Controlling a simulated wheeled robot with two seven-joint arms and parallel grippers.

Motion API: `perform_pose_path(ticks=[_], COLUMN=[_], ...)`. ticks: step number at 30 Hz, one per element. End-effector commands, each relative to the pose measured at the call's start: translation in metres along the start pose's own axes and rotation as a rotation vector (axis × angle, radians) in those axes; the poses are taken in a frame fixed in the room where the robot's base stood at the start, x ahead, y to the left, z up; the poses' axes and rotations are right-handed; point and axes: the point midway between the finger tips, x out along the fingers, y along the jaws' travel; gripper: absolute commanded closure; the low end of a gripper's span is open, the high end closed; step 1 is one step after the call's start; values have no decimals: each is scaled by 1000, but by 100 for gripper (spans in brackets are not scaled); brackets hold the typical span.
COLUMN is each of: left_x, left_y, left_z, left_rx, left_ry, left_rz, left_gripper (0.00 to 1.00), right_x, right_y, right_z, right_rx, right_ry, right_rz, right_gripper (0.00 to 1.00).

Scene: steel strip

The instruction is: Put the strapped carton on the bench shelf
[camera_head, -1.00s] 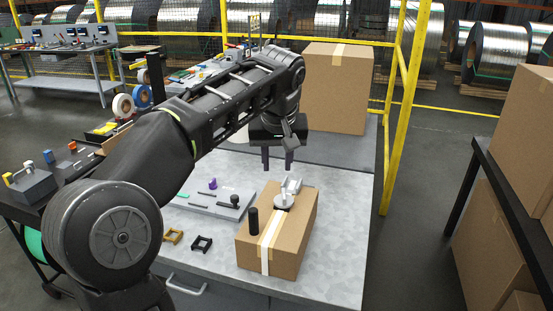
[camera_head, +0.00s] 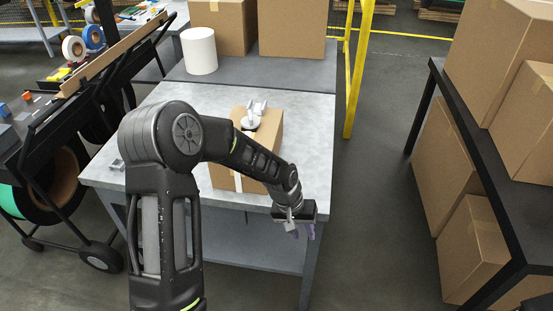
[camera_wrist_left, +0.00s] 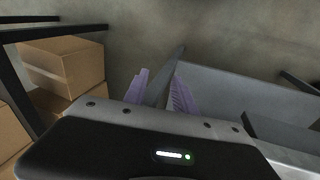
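The strapped carton (camera_head: 270,123), brown with a white strap, stands on the bench top (camera_head: 312,130). A pale metal tool (camera_head: 252,112) sits on it, and my left arm hides part of its front. The bench shelf (camera_head: 235,236) shows below the top as a grey, bare-looking panel. My left gripper (camera_head: 303,232) hangs beyond the bench's front right edge, low and apart from the carton. In the left wrist view its purple fingers (camera_wrist_left: 160,80) stand apart, with nothing held. A grey panel, seemingly the shelf (camera_wrist_left: 225,85), lies to their right. My right gripper is out of view.
A white cylinder (camera_head: 200,52) and large cartons (camera_head: 291,28) stand behind the bench top. A yellow post (camera_head: 357,75) rises at its far right. A dark rack (camera_head: 500,160) with cartons is on the right, and a black cart (camera_head: 75,150) on the left. Bare floor lies between bench and rack.

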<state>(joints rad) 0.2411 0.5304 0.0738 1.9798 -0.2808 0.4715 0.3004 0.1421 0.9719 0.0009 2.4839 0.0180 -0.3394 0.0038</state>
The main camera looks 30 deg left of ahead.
Motion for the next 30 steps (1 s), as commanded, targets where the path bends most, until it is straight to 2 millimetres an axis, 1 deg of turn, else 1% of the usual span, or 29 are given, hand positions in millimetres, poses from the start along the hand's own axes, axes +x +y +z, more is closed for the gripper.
perform_pose_path(ticks=[1,2,3,5,6,8,9,10,11,12,14,18,21,24,30], left_x=[37,55,76,102,116,132,143,153,165,180,192,217,228,233,230], left_y=[3,5,7,8,8,6,4,2,-1,-2,-2,3,7,10,12], left_z=[38,58,86,129,158,199,225,245,264,276,281,282,280,278,277], left_rx=[0,-1,-6,-17,-24,-35,-38,-38,-33,-17,3,51,77,91,95], left_ry=[-48,-65,-86,-113,-128,-150,-162,-171,-177,-171,-160,-141,-132,-126,-124], left_rz=[29,47,67,88,96,101,100,97,93,91,92,101,109,113,114], left_gripper=[68,68,68,68,68,68,68,68,68,68,68,68,68,68,68], right_x=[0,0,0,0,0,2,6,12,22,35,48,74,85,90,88], right_y=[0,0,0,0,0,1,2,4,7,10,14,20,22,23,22], right_z=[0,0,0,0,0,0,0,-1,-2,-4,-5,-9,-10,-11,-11], right_rx=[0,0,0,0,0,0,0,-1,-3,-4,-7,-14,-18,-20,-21], right_ry=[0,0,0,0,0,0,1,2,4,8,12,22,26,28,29], right_rz=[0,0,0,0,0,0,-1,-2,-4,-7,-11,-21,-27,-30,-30], right_gripper=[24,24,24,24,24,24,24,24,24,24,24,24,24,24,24])
